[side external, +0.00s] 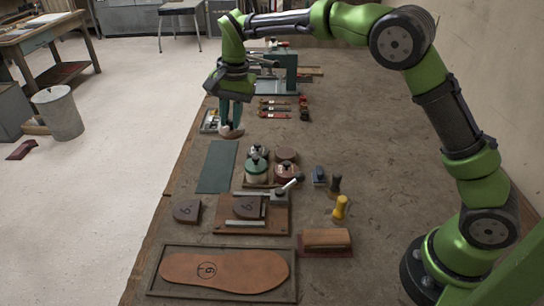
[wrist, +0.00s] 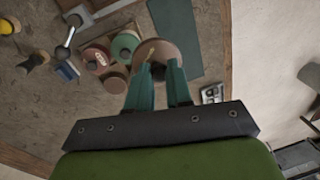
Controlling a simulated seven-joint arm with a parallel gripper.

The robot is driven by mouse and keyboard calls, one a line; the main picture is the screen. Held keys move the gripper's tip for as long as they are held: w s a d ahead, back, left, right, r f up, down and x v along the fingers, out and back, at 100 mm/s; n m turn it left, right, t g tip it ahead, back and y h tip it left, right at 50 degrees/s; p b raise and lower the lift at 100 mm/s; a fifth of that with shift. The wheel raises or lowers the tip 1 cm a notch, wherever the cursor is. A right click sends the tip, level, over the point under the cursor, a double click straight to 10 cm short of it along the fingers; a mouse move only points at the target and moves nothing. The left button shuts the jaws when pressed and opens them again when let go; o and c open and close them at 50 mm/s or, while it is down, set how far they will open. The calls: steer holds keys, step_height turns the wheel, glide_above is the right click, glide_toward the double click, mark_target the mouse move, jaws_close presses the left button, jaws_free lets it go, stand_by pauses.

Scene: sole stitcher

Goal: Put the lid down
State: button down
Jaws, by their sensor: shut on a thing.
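My gripper (side external: 230,126) is shut on the lid (side external: 238,132), a round brownish disc. In the wrist view the lid (wrist: 180,50) shows between and beyond my gripper's teal fingers (wrist: 160,72), with a dark spot, perhaps its knob, at the grip. The lid is held near the table's left edge, beyond the dark green mat; its height above the table is hard to tell. A green pot (side external: 256,171) and a red pot (side external: 287,174) stand grouped on a board, with a brown round top (side external: 286,154) behind them. They also show in the wrist view, the green pot (wrist: 125,44) nearest the lid.
The dark green mat (side external: 217,166) lies flat and bare. A small grey tray (side external: 209,121) sits beside my gripper. Several handled tools (side external: 275,107) and a green machine (side external: 285,72) stand behind. A stitching board (side external: 240,227) and stamps (side external: 335,184) are nearer.

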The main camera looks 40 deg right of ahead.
steer(key=w+a+f+m, duration=0.2)
steer(key=w+a+m, duration=0.1)
steer(key=a, duration=0.3)
steer(key=shift+t, duration=0.3)
steer(key=shift+d+f, duration=0.15)
steer(key=shift+f, duration=3.35)
steer(key=shift+d+f, duration=0.15)
steer(key=shift+f, duration=3.3)
steer(key=shift+f, duration=0.15)
steer(key=c, duration=1.1)
jaws_free()
steer(key=shift+o, duration=0.3)
